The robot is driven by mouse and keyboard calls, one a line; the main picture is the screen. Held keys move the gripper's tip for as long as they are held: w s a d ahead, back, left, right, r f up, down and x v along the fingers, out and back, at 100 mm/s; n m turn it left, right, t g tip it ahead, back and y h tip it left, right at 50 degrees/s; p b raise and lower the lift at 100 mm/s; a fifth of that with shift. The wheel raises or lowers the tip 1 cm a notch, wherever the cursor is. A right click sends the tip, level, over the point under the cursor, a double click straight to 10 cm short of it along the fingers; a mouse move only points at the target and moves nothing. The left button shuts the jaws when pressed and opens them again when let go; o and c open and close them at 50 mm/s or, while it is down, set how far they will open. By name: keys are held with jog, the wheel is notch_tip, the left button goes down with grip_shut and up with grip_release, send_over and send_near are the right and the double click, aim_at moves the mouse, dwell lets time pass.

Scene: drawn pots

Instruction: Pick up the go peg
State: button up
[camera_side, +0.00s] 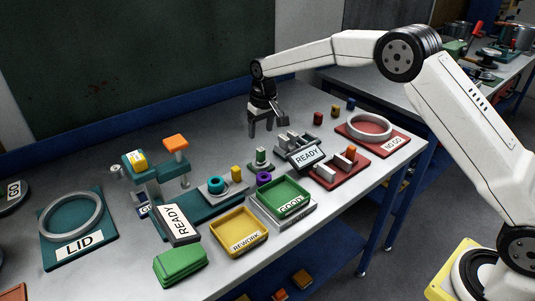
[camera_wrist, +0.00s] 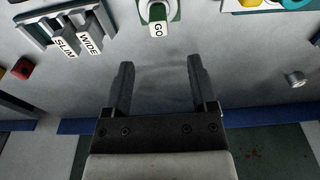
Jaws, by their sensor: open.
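The go peg (camera_wrist: 158,29) stands near the top of the wrist view, with a white GO label on its face and green above it. It sits in a small white and green holder (camera_wrist: 145,10). In the side view the holder with its upright peg (camera_side: 261,156) stands on the grey bench, just in front of my gripper (camera_side: 262,128). My gripper is open and empty, its fingers pointing down above the bench. In the wrist view my gripper (camera_wrist: 160,68) shows two dark fingers spread apart, with bare bench between them; the peg is beyond the fingertips.
A grey rack with SLIM and WIDE gauges (camera_wrist: 75,38) is left of the peg in the wrist view. A red block (camera_wrist: 22,68) and a small metal cylinder (camera_wrist: 296,79) lie farther out. Green (camera_side: 284,195) and yellow (camera_side: 239,231) trays stand near the bench's front edge.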

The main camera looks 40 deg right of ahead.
aim_at(261, 149)
jog(key=shift+w+f, duration=0.15)
jog(key=shift+f, duration=1.15)
jog(key=shift+w+f, duration=0.1)
jog(key=shift+f, duration=2.5)
grip_shut()
